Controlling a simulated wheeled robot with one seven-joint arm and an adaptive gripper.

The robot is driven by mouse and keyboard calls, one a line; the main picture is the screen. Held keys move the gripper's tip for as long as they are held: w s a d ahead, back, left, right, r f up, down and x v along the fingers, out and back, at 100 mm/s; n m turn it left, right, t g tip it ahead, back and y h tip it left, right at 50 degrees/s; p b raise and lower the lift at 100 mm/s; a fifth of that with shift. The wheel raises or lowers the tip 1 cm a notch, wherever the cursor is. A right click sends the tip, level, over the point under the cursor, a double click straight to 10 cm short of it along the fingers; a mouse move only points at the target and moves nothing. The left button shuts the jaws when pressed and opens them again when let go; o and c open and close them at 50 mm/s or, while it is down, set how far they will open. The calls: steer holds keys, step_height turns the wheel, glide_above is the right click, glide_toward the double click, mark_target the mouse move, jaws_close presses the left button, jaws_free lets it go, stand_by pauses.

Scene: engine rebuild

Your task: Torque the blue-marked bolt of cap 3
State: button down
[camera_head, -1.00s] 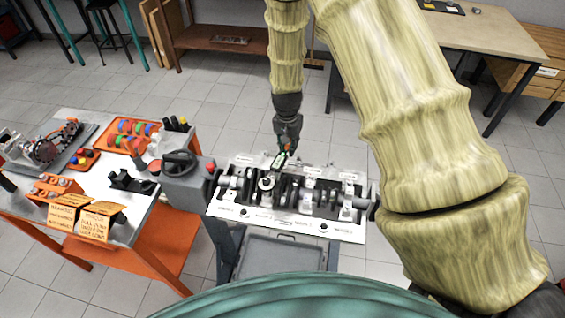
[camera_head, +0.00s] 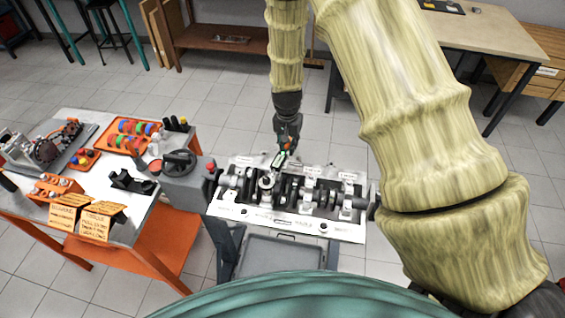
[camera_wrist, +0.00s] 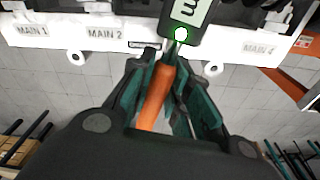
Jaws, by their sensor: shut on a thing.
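My gripper (camera_wrist: 160,95) is shut on the orange handle of a torque wrench (camera_wrist: 155,100). The wrench's dark head carries a pale display (camera_wrist: 190,10) with a figure like a 3 turned sideways and a lit green spot below it. In the head view, my gripper (camera_head: 286,146) is at the far edge of the engine block (camera_head: 290,226), with the wrench head (camera_head: 279,160) over the block. The wrench covers the label place between MAIN 2 and MAIN 4. The blue-marked bolt and the wrench's contact with it cannot be made out.
Caps and the crankshaft (camera_head: 290,190) fill the block's middle. At left, a bench holds an orange tray (camera_head: 128,133), a black holder (camera_head: 132,181) and orange-yellow signs (camera_head: 97,222). A grey tray (camera_head: 283,256) lies below the block. Floor behind the block is clear.

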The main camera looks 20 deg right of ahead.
steer(key=shift+r+p, duration=0.9)
steer(key=shift+r, duration=0.3)
stand_by(2.4)
